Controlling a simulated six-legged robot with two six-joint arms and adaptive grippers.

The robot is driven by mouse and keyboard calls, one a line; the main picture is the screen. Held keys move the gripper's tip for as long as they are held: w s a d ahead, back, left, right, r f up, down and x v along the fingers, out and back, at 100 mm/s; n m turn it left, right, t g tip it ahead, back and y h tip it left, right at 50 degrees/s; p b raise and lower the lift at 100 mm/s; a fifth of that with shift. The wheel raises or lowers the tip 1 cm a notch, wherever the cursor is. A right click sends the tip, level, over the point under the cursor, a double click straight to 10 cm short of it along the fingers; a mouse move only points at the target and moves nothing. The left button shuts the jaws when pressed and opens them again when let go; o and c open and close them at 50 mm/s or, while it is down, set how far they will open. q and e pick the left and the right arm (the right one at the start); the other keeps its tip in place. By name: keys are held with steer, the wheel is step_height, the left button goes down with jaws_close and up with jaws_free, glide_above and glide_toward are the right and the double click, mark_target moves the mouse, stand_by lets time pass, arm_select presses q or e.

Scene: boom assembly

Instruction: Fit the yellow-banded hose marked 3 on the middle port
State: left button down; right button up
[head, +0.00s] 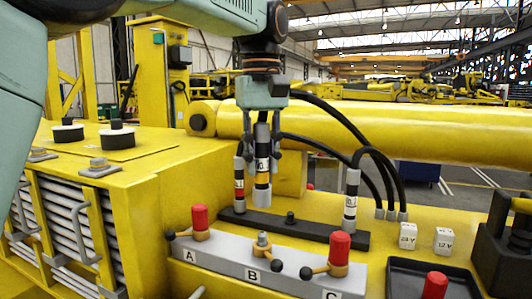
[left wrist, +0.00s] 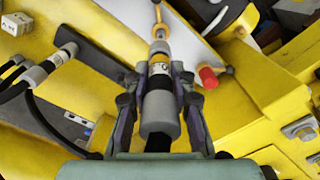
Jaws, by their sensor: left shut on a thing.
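My left gripper (head: 262,150) is shut on the yellow-banded hose (head: 262,181) and holds it upright, end down. Its end appears just above or in front of the dark rack bar (head: 318,230); the exact gap is unclear. In the left wrist view the hose (left wrist: 158,110) lies between the fingers (left wrist: 160,88), its narrow tip pointing towards the manifold; its number is too small to read. The middle port B (head: 262,246) has a bare fitting and a lever. Ports A and C on the grey manifold (head: 215,257) carry red caps. My right gripper is not in view.
A red-banded hose (head: 239,184) stands close left of the held hose. Another hose (head: 351,200) stands at the rack's right end. Black hoses arch behind to the right. A black tray (head: 402,285) with a red cap (head: 434,285) lies right of the manifold.

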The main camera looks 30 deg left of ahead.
mark_target(263, 167)
arm_select(q)
steer(key=shift+s+f, duration=0.5)
steer(key=shift+f, duration=0.4)
steer(key=shift+w+d+f, duration=0.15)
steer(key=shift+d+f, duration=0.15)
steer(key=shift+f, duration=0.35)
steer(key=shift+w+f, duration=0.15)
steer(key=shift+f, duration=0.15)
steer(key=shift+a+f, duration=0.25)
steer(key=shift+a, duration=0.1)
steer(key=shift+s+d+r, duration=0.1)
steer(key=shift+s+d, duration=0.1)
steer(key=shift+s, duration=0.05)
steer(key=shift+w, duration=0.3)
steer(key=shift+s+a, duration=0.15)
steer(key=shift+a, duration=0.1)
